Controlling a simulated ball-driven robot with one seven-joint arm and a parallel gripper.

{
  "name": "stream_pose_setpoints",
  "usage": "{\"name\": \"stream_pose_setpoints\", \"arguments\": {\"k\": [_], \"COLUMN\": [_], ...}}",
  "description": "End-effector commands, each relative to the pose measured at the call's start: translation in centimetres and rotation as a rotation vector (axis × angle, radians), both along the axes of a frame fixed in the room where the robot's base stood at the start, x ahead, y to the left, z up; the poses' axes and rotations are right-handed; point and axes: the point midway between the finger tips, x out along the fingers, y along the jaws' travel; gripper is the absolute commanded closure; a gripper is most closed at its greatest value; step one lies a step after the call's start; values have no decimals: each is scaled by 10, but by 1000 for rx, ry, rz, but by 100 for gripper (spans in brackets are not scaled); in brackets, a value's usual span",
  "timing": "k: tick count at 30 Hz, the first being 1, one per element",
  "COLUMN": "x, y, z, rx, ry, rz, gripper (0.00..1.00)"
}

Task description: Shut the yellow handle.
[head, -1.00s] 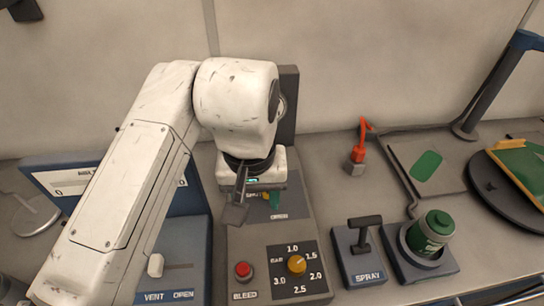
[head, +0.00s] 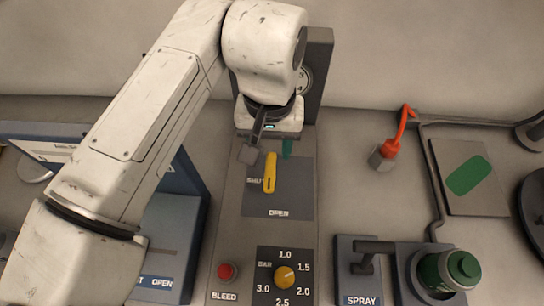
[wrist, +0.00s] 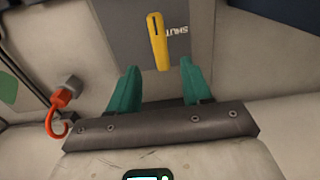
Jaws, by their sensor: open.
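The yellow handle (head: 270,172) sits on a dark plate (head: 279,200) of the grey panel, pointing roughly toward the OPEN label and away from the SHUT label at its left. In the wrist view the handle (wrist: 157,42) lies just beyond the fingertips, near the upside-down SHUT label. My gripper (wrist: 160,78) has its two green fingers apart, with nothing between them. In the head view my gripper (head: 270,150) is above the panel, behind the handle, and one finger is partly hidden by the wrist.
Below the plate are a red BLEED button (head: 227,271) and an orange BAR knob (head: 285,276). A SPRAY lever (head: 366,250) and green canister (head: 449,270) stand at right. An orange-red hook-like fixture (head: 397,140) is farther back. A blue-framed unit (head: 172,235) is at left.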

Motion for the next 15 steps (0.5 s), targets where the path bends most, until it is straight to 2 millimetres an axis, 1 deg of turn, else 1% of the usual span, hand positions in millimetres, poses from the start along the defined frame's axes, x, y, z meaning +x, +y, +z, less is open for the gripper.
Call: {"name": "stream_pose_setpoints", "arguments": {"k": [3, 9, 12, 15], "x": [-1, 0, 0, 0], "y": [0, -1, 0, 0], "z": [-22, -53, -63, -68], "rx": [-2, -1, -1, -1], "ry": [2, 3, 1, 0], "rz": [1, 0, 1, 0], "gripper": [51, 51, 51, 51]}}
